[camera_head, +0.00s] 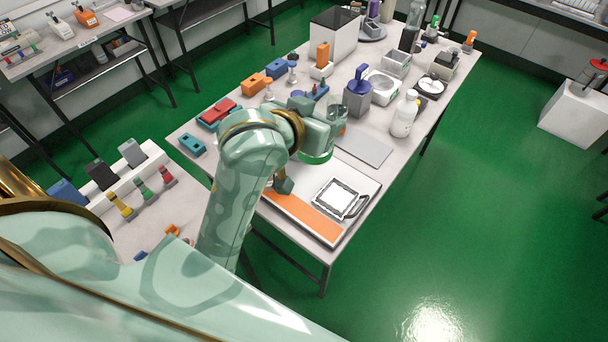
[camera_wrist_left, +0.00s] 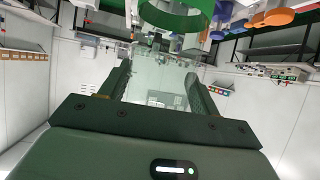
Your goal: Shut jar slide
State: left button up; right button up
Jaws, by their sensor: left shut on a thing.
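My left gripper (camera_head: 318,130) is over the middle of the bench, shut on a clear glass jar with a green ring. In the head view the jar's glass (camera_head: 338,113) shows beside the gripper, with the green ring (camera_head: 316,158) below it. In the left wrist view the two dark fingers (camera_wrist_left: 160,85) stand either side of the clear glass, and the green ring (camera_wrist_left: 180,15) is at the top edge. I cannot tell whether the ring is a lid or a base. Any slide cannot be made out. My right gripper is not in view.
A board (camera_head: 298,216) with an orange strip and white latched frame (camera_head: 338,198) lies at the bench's near end. A flat grey plate (camera_head: 364,149) lies behind it. A white bottle (camera_head: 404,116), a blue-topped grey container (camera_head: 357,94) and a red tray (camera_head: 219,113) stand around my arm.

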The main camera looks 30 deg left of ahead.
aim_at(337, 196)
jog(key=i+l+u, duration=0.15)
jog(key=l+u, duration=0.8)
jog(key=l, duration=0.15)
jog(key=l+u, duration=0.1)
jog(key=l, duration=1.05)
